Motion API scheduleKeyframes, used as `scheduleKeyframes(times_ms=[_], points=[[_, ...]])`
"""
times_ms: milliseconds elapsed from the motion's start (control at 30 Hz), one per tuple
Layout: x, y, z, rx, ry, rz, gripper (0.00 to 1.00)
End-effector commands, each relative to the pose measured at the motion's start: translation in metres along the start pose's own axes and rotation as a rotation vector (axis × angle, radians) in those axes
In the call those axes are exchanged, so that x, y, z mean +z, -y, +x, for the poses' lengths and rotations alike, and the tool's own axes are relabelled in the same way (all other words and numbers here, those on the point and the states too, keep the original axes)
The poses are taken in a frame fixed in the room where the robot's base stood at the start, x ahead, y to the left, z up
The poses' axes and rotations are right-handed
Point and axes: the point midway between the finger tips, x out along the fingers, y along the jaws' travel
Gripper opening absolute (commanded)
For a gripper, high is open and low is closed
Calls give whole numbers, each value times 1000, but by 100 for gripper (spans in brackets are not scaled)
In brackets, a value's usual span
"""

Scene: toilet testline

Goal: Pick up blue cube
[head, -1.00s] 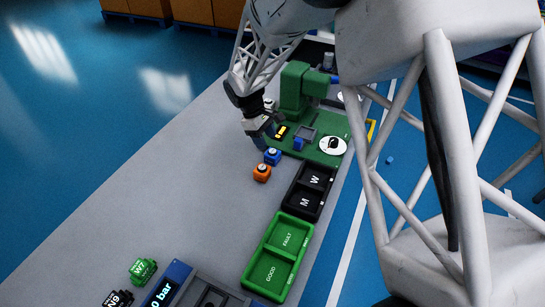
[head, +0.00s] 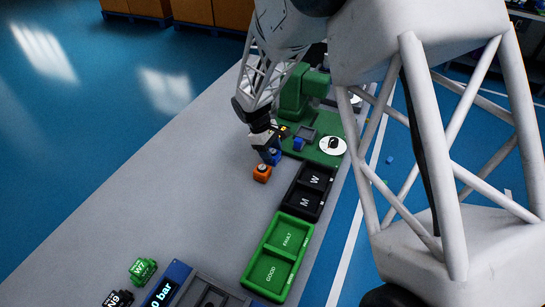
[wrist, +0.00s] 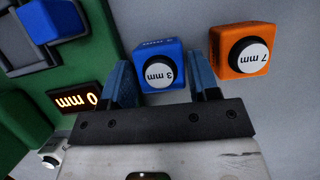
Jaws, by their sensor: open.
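The blue cube (wrist: 161,66) has a round white top label reading "3 mm" and sits on the grey table. In the head view the blue cube (head: 273,157) shows just beyond an orange cube. My gripper (wrist: 161,82) is open, with one blue-padded finger on each side of the blue cube in the wrist view. I cannot tell whether the fingers touch it. In the head view my gripper (head: 269,149) hangs at the blue cube and partly covers it.
The orange cube (wrist: 244,52), labelled "7 mm", stands close to the right finger. A green test station (head: 322,151) with another blue block (head: 299,144) is beside it. A black tray (head: 308,191) and a green tray (head: 278,257) lie nearer.

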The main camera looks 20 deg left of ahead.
Motion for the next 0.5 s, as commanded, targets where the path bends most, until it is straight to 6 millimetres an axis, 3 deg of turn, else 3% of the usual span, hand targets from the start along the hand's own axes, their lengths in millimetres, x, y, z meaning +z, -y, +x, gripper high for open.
scheduleKeyframes(times_ms=[167, 500], points=[[0, 0, 12, 0, 0, 0, 55], [0, 0, 13, 0, -1, 0, 55]])
